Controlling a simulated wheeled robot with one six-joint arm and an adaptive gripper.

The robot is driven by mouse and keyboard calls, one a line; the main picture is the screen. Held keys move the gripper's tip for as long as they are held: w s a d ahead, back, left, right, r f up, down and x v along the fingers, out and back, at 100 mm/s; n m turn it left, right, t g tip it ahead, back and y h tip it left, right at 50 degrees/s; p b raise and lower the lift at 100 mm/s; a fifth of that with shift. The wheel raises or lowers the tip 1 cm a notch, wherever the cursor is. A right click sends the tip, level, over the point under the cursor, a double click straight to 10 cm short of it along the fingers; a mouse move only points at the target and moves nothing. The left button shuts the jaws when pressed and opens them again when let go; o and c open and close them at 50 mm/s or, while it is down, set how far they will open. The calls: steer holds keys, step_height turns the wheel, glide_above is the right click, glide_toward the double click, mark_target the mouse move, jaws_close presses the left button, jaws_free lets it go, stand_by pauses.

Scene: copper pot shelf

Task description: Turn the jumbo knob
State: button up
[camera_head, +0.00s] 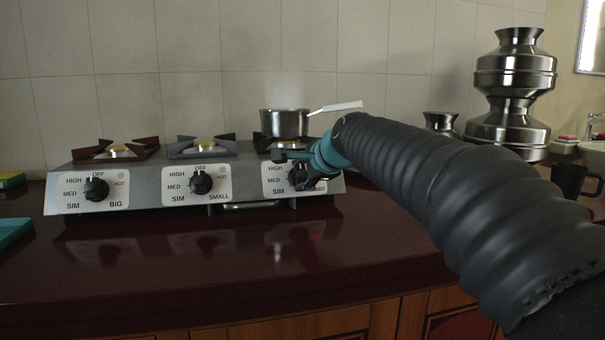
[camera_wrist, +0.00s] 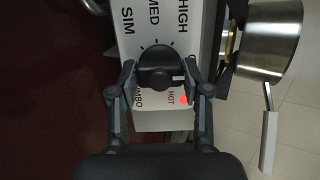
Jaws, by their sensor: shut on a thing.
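The jumbo knob (camera_wrist: 158,62) is a black round knob on the stove's right panel. In the wrist view, the fingers of my gripper (camera_wrist: 160,78) stand on both sides of it and are shut on it. HIGH, MED and SIM are printed around the knob, and a red light glows beside HOT. In the head view, my gripper (camera_head: 303,174) covers much of the knob and its labels. The knob's exact pointing direction is hard to tell.
A steel pot (camera_head: 284,123) with a white handle sits on the burner above the jumbo knob. It also shows in the wrist view (camera_wrist: 268,38). The BIG knob (camera_head: 96,188) and SMALL knob (camera_head: 201,183) are to the left. Steel vessels (camera_head: 510,90) stand at right.

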stand_by(0.3)
steer(key=o, duration=1.2)
steer(key=shift+c, duration=0.2)
steer(key=v, duration=1.2)
